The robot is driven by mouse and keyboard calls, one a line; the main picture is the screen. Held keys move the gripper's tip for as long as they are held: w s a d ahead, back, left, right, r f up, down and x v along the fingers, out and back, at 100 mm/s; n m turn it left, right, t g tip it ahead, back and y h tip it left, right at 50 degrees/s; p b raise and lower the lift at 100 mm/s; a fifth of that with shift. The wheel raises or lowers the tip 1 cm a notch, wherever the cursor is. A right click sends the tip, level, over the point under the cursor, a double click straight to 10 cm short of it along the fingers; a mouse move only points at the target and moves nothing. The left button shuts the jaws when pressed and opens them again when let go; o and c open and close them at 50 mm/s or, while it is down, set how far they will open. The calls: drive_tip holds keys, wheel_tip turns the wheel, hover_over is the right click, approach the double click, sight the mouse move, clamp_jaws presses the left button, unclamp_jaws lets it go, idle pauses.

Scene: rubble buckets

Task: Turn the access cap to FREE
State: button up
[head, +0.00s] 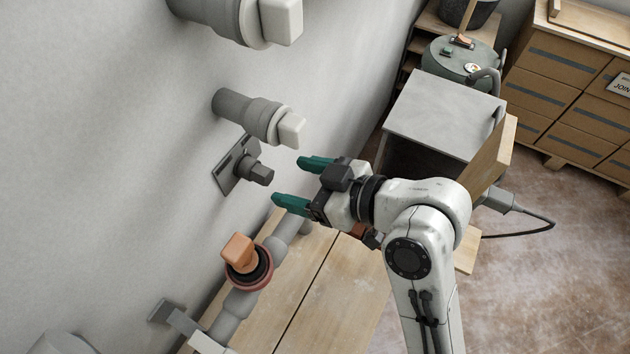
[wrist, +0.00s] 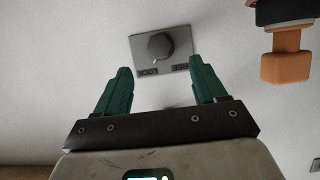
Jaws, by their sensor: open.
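The access cap (head: 257,172) looks like a dark grey knob on a grey plate fixed to the pale wall. In the wrist view the cap (wrist: 160,46) shows face-on on its plate (wrist: 181,46), with two small dark labels at the plate's lower edge, too small to read surely. A small light mark shows near the knob's lower edge. My gripper (head: 290,181) has green fingers, open and empty, pointing at the wall just right of the cap and apart from it. In the wrist view the fingertips (wrist: 160,70) lie to either side below the cap.
White-ended grey pipe fittings (head: 262,119) stick out of the wall above the cap. An orange-handled valve (head: 238,250) on a grey pipe sits below; its orange handle (wrist: 288,66) shows at upper right in the wrist view. A wooden bench (head: 335,285) lies below my gripper.

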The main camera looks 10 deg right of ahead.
sight(268, 178)
drive_tip(key=x, duration=0.7)
drive_tip(key=shift+w+a+f, duration=0.2)
drive_tip(key=shift+a, duration=0.05)
drive_tip(key=shift+c, duration=0.3)
drive_tip(key=c, duration=1)
drive_tip(key=shift+f+n, duration=0.15)
drive_tip(key=shift+n, duration=0.25)
drive_tip(key=shift+c, duration=0.2)
drive_tip(key=shift+s+a+n+t+h+b, duration=0.1)
drive_tip(key=shift+n+t+h+b, duration=0.4)
drive_tip(key=shift+n+t+b, duration=0.4)
drive_tip(key=shift+b, duration=0.35)
drive_tip(key=shift+n, duration=0.3)
